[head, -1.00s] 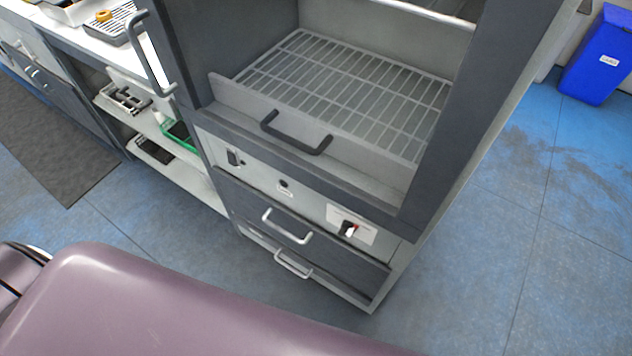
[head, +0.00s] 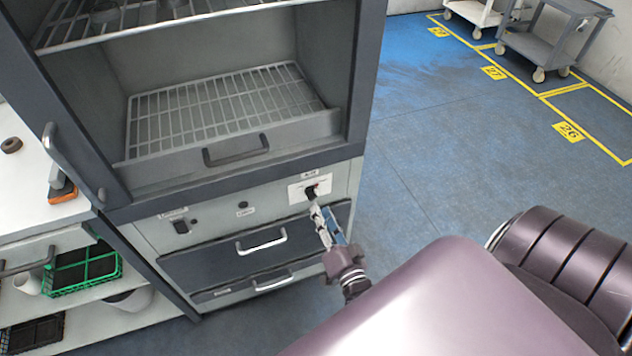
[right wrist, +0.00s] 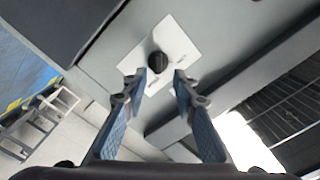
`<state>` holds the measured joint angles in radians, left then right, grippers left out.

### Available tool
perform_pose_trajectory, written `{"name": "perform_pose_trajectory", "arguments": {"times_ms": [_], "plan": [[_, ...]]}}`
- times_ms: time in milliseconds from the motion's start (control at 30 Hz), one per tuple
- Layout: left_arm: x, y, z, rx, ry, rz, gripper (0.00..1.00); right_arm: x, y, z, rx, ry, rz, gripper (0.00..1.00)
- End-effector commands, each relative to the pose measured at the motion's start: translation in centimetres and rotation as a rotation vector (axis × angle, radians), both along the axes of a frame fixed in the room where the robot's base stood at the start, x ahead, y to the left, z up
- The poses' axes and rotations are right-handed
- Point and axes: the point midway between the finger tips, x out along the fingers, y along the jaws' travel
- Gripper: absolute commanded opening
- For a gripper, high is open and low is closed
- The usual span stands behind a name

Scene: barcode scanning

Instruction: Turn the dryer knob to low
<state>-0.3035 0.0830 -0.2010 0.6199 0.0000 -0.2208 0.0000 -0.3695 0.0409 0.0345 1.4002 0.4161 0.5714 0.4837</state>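The dryer (head: 222,184) is a grey cabinet with an open upper chamber and a light control panel below it. The dryer knob (head: 311,191) is small and dark, on a white label plate at the panel's right end. In the right wrist view the black knob (right wrist: 158,62) sits on its white plate (right wrist: 176,42), just beyond the fingertips and between them. My right gripper (head: 318,213) reaches up to the knob from below. In the right wrist view my right gripper (right wrist: 160,78) is open, with a gap between its blue-padded fingers. My left gripper is not in view.
Two drawers with handles (head: 262,243) lie below the panel. A wire rack (head: 215,108) is in the chamber. A shelf unit with a green crate (head: 80,270) stands at left. Blue floor (head: 450,150) is clear at right, with carts (head: 550,40) far back.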

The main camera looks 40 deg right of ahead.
Motion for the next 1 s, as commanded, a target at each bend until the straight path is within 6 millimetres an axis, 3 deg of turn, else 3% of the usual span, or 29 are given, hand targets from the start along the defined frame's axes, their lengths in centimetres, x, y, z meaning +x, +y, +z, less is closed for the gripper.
{"name": "perform_pose_trajectory", "arguments": {"times_ms": [100, 300, 633, 867, 1000], "plan": [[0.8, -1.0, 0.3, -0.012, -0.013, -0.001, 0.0, 2.1, -0.5, 0.1, -0.001, 0.001, 0.001, 0.26], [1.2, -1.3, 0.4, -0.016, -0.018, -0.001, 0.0, 4.0, -0.9, 0.0, -0.002, 0.002, 0.001, 0.26], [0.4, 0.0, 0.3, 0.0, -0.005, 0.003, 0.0, 4.4, -1.0, -0.1, -0.002, 0.004, 0.002, 0.26], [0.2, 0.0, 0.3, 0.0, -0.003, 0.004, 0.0, 4.4, -1.0, -0.1, -0.002, 0.004, 0.002, 0.01], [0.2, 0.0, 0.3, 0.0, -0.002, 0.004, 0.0, 4.4, -1.0, -0.1, -0.002, 0.004, 0.002, 0.0]]}}
